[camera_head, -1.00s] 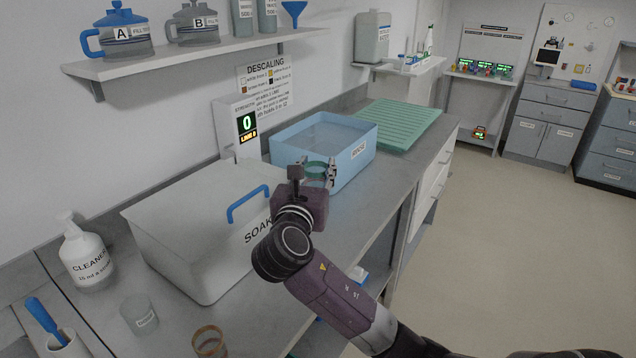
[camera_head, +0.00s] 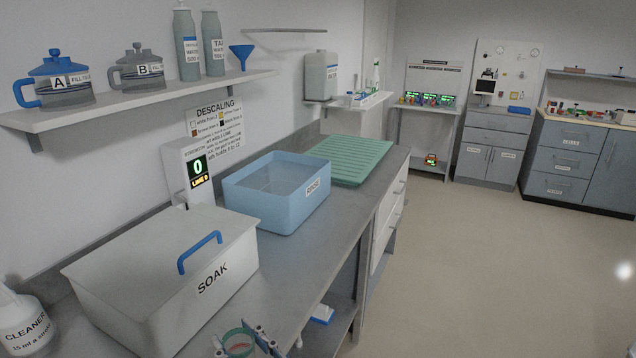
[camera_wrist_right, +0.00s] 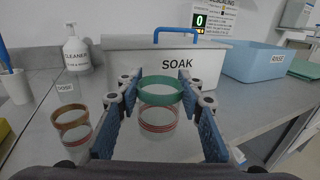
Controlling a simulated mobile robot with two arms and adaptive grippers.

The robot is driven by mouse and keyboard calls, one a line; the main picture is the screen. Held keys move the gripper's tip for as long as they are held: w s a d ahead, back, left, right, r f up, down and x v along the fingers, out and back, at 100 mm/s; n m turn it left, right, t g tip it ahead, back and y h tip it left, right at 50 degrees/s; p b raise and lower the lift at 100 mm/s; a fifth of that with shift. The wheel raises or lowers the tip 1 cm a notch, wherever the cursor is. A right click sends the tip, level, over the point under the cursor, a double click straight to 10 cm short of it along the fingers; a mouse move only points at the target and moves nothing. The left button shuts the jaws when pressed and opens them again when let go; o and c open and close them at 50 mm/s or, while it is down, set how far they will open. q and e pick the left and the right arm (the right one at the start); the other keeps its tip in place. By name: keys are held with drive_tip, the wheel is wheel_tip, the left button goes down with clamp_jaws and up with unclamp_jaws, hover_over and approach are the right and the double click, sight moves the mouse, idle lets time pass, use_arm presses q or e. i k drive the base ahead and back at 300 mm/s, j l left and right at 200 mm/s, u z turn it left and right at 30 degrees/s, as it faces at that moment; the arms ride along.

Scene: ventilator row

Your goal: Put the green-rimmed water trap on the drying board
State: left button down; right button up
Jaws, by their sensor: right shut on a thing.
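The green-rimmed water trap is a clear cup with a green ring and red lines; it shows at the lower edge of the head view (camera_head: 238,342) and in the middle of the right wrist view (camera_wrist_right: 160,92). My right gripper (camera_head: 246,340) is shut on it and holds it in front of the SOAK box. In the wrist view the fingers (camera_wrist_right: 160,100) stand on both sides of the cup. The drying board (camera_head: 350,158) is a ribbed green board at the far end of the counter, bare on top. My left gripper is not in view.
The lidded SOAK box (camera_head: 165,275) and the open blue RINSE tub (camera_head: 300,205) stand along the counter before the board. A brown-rimmed cup (camera_wrist_right: 72,125) stands left of my right gripper. The CLEANER bottle (camera_head: 22,325) is at the near left.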

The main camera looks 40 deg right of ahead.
sight(348, 155)
drive_tip(key=i+l, duration=0.1)
drive_tip(key=l, duration=0.35)
drive_tip(key=i+l, duration=0.1)
drive_tip(key=l, duration=0.4)
drive_tip(key=i+l+u, duration=0.1)
drive_tip(key=l, duration=0.35)
drive_tip(key=i+l, duration=0.15)
drive_tip(key=l, duration=0.3)
